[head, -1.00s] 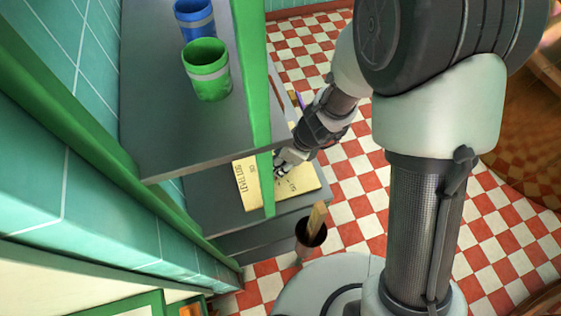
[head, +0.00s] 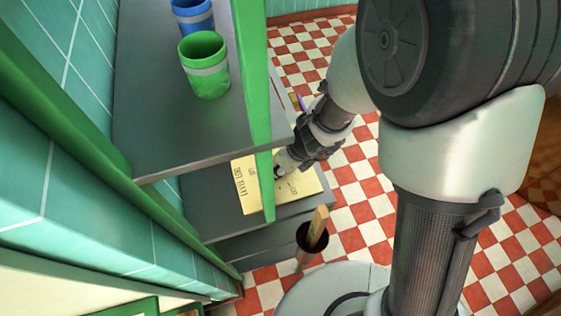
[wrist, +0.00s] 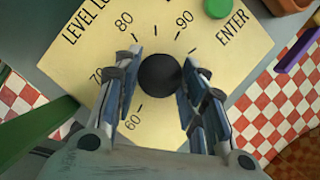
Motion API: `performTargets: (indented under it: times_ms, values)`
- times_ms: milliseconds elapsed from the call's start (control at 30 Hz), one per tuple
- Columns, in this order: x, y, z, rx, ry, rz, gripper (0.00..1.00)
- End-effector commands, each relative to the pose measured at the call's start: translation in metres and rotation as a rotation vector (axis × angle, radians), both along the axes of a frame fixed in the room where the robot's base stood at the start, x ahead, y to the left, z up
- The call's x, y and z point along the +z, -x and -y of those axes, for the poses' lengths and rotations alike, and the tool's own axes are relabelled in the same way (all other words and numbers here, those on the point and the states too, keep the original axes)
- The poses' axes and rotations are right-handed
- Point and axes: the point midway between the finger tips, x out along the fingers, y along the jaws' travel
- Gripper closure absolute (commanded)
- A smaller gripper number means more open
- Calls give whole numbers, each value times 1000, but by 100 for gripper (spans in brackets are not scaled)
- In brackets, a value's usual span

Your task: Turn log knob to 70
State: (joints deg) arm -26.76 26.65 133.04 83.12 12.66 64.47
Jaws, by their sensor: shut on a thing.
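The log knob (wrist: 160,74) is round and black on a pale yellow panel (wrist: 75,57) in the wrist view. The panel carries the marks 60, 70, 80 and 90 with short ticks around the knob, and the words "LEVEL LO…" and "ENTER". No pointer on the knob can be made out. My gripper (wrist: 160,78) is shut on the knob, with one finger on each side of it. In the head view the panel (head: 241,190) lies on a grey lower shelf, and my gripper (head: 277,172) is over it, partly behind a green post.
A green button (wrist: 217,8) sits on the panel near "ENTER". A green post (head: 254,80) stands close to my gripper. Green (head: 204,70) and blue (head: 193,14) cups stand on the upper shelf (head: 150,120). A dark container (head: 311,238) with a wooden piece stands beside the lower shelf.

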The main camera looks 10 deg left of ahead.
Motion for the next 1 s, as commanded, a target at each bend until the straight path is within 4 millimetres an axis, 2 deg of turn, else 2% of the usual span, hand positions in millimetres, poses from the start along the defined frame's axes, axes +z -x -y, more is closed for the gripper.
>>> performTargets:
  times_ms: [100,133,433,767,1000]
  values:
    - [1,0,-1,1,-2,1,86]
    - [1,0,-1,1,-2,1,61]
    - [0,0,0,2,-1,1,41]
    - [1,0,0,2,-1,1,41]
    - [15,2,4,4,-4,4,41]
